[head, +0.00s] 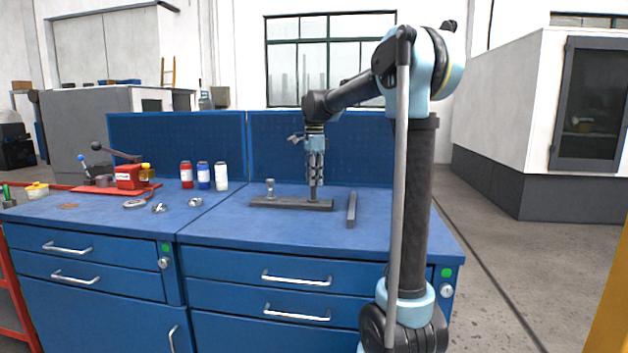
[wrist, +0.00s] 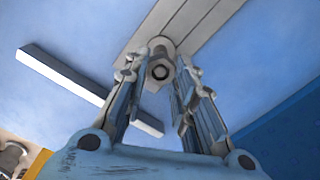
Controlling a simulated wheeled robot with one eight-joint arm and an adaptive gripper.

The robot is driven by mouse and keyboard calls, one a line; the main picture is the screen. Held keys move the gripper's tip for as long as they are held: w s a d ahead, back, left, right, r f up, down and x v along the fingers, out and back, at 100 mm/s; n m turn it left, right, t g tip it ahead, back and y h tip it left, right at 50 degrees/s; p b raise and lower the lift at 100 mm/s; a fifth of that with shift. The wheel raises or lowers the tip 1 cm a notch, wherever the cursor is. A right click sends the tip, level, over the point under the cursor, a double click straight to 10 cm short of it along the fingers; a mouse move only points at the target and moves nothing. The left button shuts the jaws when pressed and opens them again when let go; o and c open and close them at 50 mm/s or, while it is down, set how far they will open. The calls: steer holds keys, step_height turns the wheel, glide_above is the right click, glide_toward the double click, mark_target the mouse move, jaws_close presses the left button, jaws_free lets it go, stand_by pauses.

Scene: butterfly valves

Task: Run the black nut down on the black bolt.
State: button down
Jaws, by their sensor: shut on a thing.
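My gripper (head: 316,180) points straight down over the right part of a dark base bar (head: 292,204) on the blue bench. In the wrist view my gripper (wrist: 160,75) has its two fingers on either side of a hex nut (wrist: 152,84), shut on it. The round end of the bolt (wrist: 160,72) shows in the nut's middle. The nut and bolt look grey in this light. The bolt (head: 313,192) shows as a dark upright stub below the fingers in the head view. How far the nut sits along the thread cannot be told.
A paler bolt-like post (head: 270,188) stands on the left part of the base bar. A loose dark bar (head: 351,210) lies to the right. The bench front is clear.

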steer(key=m, duration=0.7)
steer(key=shift+m, duration=0.4)
steer(key=m, duration=0.7)
steer(key=shift+s, duration=0.15)
steer(key=c, duration=1.2)
jaws_free()
steer(key=shift+c, duration=0.2)
